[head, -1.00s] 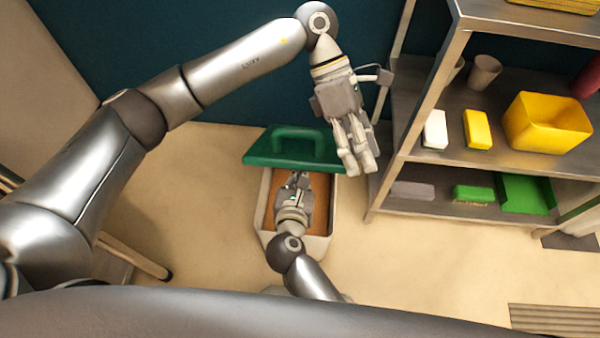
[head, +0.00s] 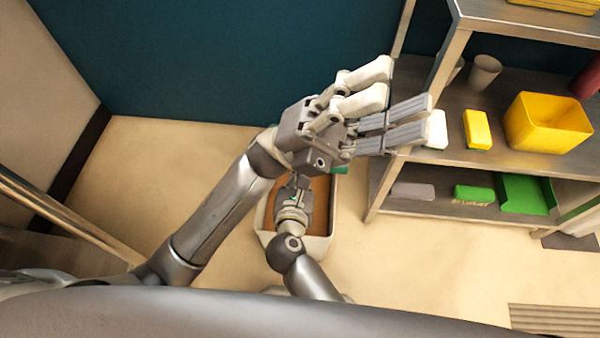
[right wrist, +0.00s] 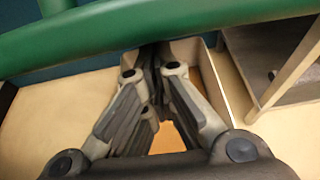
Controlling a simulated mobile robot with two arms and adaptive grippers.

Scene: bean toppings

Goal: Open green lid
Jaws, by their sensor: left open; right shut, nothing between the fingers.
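The green lid is mostly hidden behind my left gripper in the head view; only a small edge (head: 342,169) shows. In the right wrist view the green lid (right wrist: 150,35) with its handle crosses the top, just beyond the fingers. The cream box (head: 320,243) stands on the floor with its near part uncovered, showing a brown-orange inside (head: 321,190). My right gripper (head: 302,183) is over this opening, shut and empty, its tips pointing towards the lid (right wrist: 155,58). My left gripper (head: 400,104) is open and empty, high in front of the lid, fingers pointing right.
A metal shelf unit (head: 400,205) stands close on the right. It holds a yellow bin (head: 547,125), cups (head: 485,72), a yellow block (head: 477,130), a white block (head: 436,130), a green block (head: 473,193) and a green tray (head: 525,193). Floor (head: 160,180) left of the box is clear.

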